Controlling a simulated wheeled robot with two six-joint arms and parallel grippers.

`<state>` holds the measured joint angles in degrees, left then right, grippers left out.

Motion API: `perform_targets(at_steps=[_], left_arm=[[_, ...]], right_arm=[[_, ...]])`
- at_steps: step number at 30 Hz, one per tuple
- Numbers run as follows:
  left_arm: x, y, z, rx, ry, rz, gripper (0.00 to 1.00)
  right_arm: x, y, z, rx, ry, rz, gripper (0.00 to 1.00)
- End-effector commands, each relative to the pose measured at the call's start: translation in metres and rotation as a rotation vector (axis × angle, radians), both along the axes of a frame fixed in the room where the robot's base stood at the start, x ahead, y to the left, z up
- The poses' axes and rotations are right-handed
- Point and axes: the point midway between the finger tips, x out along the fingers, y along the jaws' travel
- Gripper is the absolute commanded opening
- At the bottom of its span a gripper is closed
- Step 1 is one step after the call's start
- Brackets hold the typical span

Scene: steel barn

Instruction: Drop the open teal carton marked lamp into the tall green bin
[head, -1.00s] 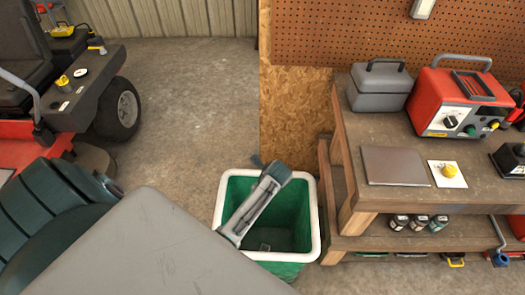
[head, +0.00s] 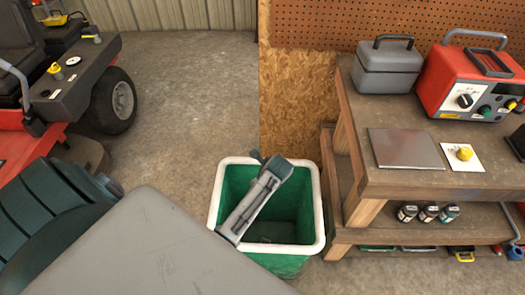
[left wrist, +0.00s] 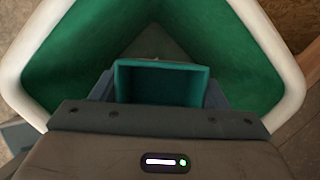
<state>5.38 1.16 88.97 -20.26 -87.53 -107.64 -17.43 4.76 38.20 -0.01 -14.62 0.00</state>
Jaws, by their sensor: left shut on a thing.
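The tall green bin (head: 301,247) with a white rim stands on the floor in the middle of the head view, its mouth facing up. My left arm reaches over it from the left, and my left gripper (left wrist: 158,92) is over the bin's mouth. In the left wrist view the open teal carton (left wrist: 162,68) is between the two fingers, and the gripper is shut on it. The carton's inside looks dark, and no lamp mark is visible. The bin's green wall (left wrist: 85,55) surrounds it in that view. I cannot make out the carton in the head view. My right gripper is not in view.
A wooden bench (head: 372,185) stands right of the bin, with a grey toolbox (head: 388,68), a red machine (head: 470,85) and a grey plate (head: 405,149) on top. Several small jars (head: 428,212) sit on its lower shelf. A red mower (head: 20,150) is at left; concrete floor (head: 190,110) lies clear between.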

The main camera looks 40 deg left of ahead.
Motion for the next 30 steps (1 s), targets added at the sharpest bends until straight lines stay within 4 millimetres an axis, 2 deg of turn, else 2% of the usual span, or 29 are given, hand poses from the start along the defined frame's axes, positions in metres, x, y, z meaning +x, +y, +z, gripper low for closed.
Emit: perform_targets(at_steps=[2,3,6,7,15,19,30], left_arm=[[0.000,0.000,0.001,0.000,0.000,0.000,0.46],[0.000,0.000,0.001,0.000,0.000,0.000,0.72],[0.000,0.000,0.001,0.000,0.000,0.000,0.91],[0.000,0.000,0.001,0.000,0.000,0.000,0.93],[0.000,0.000,0.001,0.000,0.000,0.000,0.93],[-0.001,-0.004,0.010,-0.001,-0.002,-0.001,0.93],[-0.009,-0.030,0.076,-0.002,-0.004,0.000,0.93]], right_arm=[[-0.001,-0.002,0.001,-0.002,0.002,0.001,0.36],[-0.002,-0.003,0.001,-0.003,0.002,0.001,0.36],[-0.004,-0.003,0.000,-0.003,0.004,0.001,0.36],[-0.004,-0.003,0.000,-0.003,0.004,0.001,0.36],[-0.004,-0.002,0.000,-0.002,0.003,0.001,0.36],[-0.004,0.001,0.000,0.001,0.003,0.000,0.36],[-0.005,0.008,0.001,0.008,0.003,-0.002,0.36]])
